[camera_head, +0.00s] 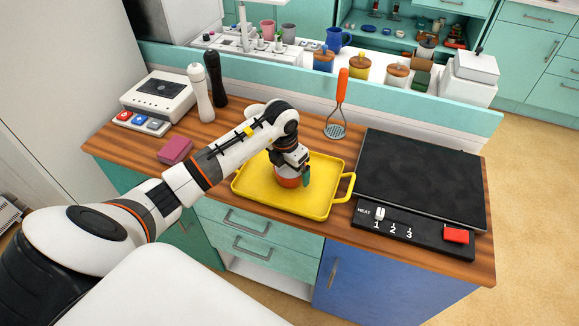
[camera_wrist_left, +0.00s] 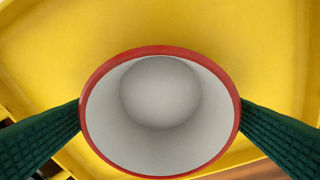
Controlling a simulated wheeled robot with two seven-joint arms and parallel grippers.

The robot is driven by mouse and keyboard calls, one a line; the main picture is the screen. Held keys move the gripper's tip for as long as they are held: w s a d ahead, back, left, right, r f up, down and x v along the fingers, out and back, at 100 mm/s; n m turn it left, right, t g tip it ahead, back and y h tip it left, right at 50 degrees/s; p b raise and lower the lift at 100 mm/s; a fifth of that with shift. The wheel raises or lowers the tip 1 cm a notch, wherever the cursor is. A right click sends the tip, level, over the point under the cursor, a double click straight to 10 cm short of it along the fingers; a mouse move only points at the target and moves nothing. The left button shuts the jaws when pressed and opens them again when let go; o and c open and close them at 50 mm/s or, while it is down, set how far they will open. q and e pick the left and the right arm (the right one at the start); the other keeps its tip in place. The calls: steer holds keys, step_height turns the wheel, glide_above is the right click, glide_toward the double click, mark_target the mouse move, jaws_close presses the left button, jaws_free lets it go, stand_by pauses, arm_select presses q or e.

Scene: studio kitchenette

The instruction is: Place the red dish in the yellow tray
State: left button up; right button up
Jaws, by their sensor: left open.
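The red dish (camera_head: 288,183), red outside with a white inside, is in the yellow tray (camera_head: 318,206) on the wooden counter. In the left wrist view the dish (camera_wrist_left: 160,140) faces the camera with its round red rim, and the yellow tray surface (camera_wrist_left: 60,40) shows around it. My left gripper (camera_head: 293,172) is at the dish, open, with one dark green finger on either side of the rim. The fingers look very near the rim; I cannot tell whether they touch it. The arm partly hides the dish in the head view. My right gripper is not in view.
A black hotplate (camera_head: 420,175) lies right of the tray, close to its handle. A masher with an orange handle (camera_head: 341,88) is behind the tray. A pink block (camera_head: 175,150), two mills (camera_head: 200,92) and a white appliance (camera_head: 158,95) stand to the left.

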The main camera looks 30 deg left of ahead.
arm_select(q)
step_height(320, 180, up, 12)
steer(key=s, duration=0.1)
steer(key=shift+s+a+b, duration=0.15)
steer(key=shift+s+b, duration=0.25)
steer(key=shift+b, duration=0.05)
